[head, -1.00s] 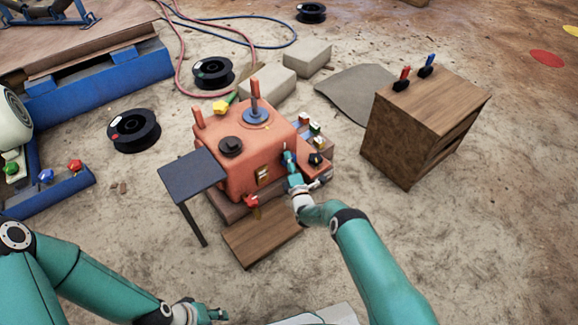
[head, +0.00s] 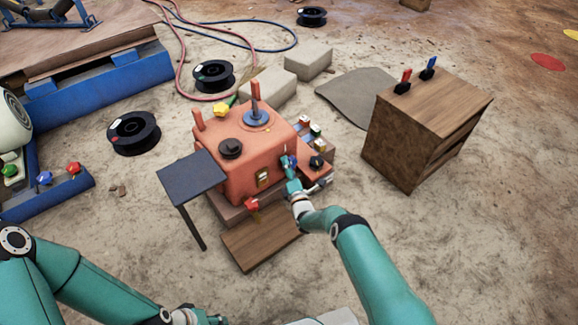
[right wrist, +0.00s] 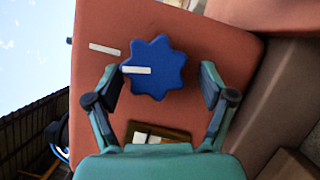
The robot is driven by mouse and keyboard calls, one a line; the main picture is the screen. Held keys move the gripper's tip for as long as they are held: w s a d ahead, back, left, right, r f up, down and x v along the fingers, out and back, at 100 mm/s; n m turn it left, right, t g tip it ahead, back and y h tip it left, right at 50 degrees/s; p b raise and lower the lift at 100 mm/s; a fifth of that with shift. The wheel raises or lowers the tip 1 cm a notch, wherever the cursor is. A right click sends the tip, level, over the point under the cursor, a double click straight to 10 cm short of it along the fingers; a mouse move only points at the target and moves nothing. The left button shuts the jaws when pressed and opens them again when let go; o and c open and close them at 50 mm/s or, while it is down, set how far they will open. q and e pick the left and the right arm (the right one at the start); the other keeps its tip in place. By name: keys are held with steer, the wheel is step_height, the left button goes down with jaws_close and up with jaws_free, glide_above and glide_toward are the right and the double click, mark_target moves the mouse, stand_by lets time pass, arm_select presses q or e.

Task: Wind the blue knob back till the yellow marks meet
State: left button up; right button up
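The blue knob (right wrist: 157,68) is star-shaped and sits on the side of the orange-red crusher housing (right wrist: 190,22). A pale mark on the knob (right wrist: 137,70) points left; a second pale mark (right wrist: 104,49) lies on the housing, up and left of it. The marks are apart and out of line, and look whitish rather than yellow. My right gripper (right wrist: 163,86) is open, one finger on each side of the knob, with gaps visible. In the head view the right gripper (head: 289,171) partly hides the knob. My left gripper (head: 205,318) is at the bottom edge, too small to judge.
A dark side plate (head: 190,174) stands left of the crusher housing (head: 238,175). A wooden board (head: 262,240) lies in front. A wooden cabinet (head: 425,130) with red and blue levers stands right. Black spools (head: 134,132) and grey blocks lie behind on sandy ground.

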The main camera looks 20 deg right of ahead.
steer(key=shift+d+r, duration=0.15)
steer(key=shift+d, duration=0.05)
steer(key=s+f, duration=0.1)
steer(key=s, duration=1)
steer(key=shift+s+a+f, duration=0.15)
steer(key=shift+s+f, duration=0.1)
steer(key=shift+s, duration=0.15)
